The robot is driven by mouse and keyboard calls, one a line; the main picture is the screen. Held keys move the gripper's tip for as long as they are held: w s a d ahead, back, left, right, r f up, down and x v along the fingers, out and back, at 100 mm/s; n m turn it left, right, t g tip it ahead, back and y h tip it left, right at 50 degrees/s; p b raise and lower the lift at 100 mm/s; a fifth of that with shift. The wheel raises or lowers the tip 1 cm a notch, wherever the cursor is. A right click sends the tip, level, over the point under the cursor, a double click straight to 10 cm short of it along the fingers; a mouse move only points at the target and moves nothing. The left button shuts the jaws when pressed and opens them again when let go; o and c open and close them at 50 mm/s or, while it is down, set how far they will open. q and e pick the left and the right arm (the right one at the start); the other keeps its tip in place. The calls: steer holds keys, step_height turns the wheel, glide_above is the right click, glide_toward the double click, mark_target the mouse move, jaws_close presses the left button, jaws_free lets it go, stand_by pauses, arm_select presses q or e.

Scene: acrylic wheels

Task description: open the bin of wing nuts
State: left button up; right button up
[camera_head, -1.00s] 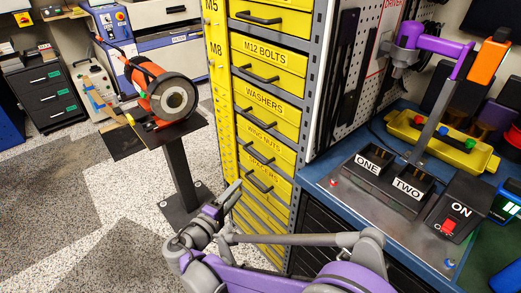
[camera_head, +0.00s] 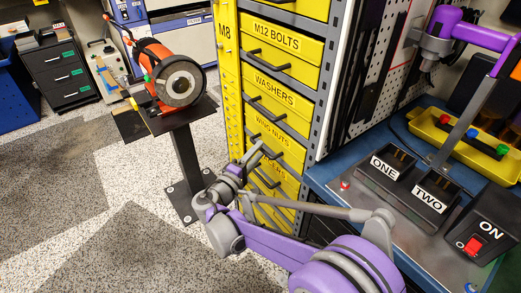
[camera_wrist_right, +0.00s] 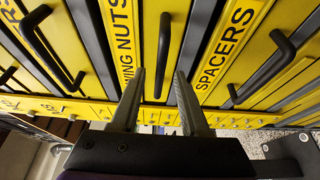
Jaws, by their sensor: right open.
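The yellow wing nuts bin (camera_head: 284,147) is a drawer in the tall cabinet, below the washers drawer, and looks shut. Its label (camera_wrist_right: 124,42) and dark bar handle (camera_wrist_right: 164,52) show in the right wrist view. My right gripper (camera_head: 259,154) is at the cabinet front, partly covering this drawer and the spacers drawer below. In the right wrist view my right gripper (camera_wrist_right: 158,78) is open, with the handle between its two fingertips in the picture. I cannot tell whether the fingers reach around it or touch it. My left gripper is not in view.
The spacers drawer (camera_wrist_right: 224,45) and its handle (camera_wrist_right: 266,68) lie close beside my fingers. A blue workbench (camera_head: 322,176) with a control panel stands right of the cabinet. A bench grinder (camera_head: 168,80) on a pedestal stands left. The floor at lower left is clear.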

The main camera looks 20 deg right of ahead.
steer(key=shift+x, duration=1.25)
jaws_close()
stand_by(0.5)
